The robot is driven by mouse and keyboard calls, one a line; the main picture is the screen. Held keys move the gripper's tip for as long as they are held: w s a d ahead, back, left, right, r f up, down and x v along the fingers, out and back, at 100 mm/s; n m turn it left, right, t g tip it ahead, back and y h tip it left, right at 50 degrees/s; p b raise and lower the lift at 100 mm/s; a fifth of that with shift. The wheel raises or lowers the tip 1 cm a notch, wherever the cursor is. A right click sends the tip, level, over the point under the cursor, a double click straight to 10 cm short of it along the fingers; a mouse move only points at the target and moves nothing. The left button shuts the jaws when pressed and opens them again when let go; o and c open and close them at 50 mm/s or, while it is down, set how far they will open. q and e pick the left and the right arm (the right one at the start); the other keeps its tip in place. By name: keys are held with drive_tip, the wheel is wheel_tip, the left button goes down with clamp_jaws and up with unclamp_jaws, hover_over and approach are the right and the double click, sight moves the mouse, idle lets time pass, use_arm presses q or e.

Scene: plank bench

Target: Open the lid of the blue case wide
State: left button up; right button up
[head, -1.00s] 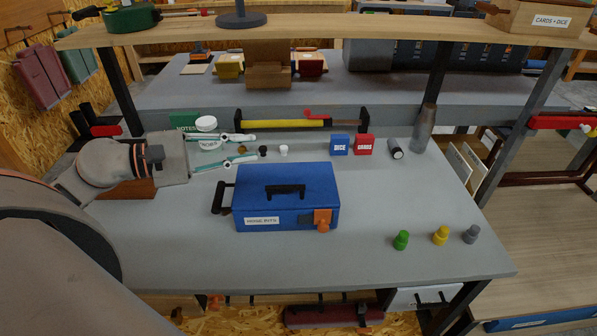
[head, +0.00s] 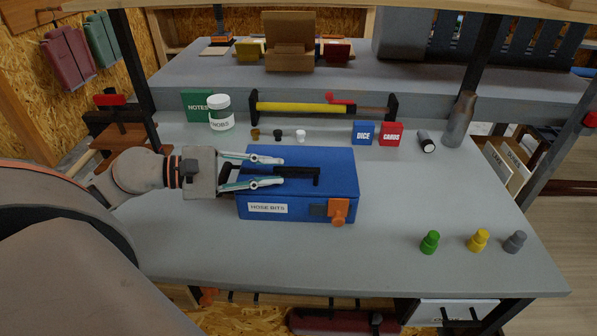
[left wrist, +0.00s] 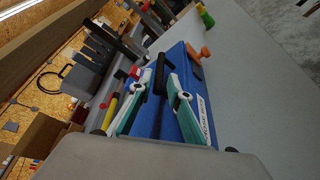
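The blue case (head: 298,192), labelled "HOSE BITS", stands on the grey bench with its lid (head: 330,160) closed. An orange latch (head: 338,209) is on its front at the right. A black handle (head: 317,176) lies along the lid top. My left gripper (head: 284,171) reaches in from the left over the lid, its two teal-and-white fingers apart. In the left wrist view the open fingers (left wrist: 157,73) straddle the black handle (left wrist: 160,78); I cannot tell whether they touch it. My right gripper is not in view.
A white-lidded jar (head: 220,113), small knobs (head: 300,135), a yellow bar clamp (head: 310,109), and blue and red boxes (head: 364,132) stand behind the case. Green, yellow and grey pieces (head: 479,240) stand at the front right. The bench just right of the case is clear.

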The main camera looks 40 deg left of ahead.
sight(291, 169)
use_arm(q)
drive_tip(key=x, duration=0.4)
drive_tip(key=shift+w+d, duration=0.15)
drive_tip(key=shift+w, duration=0.05)
drive_tip(key=shift+x, duration=0.95)
drive_tip(key=shift+f, duration=0.1)
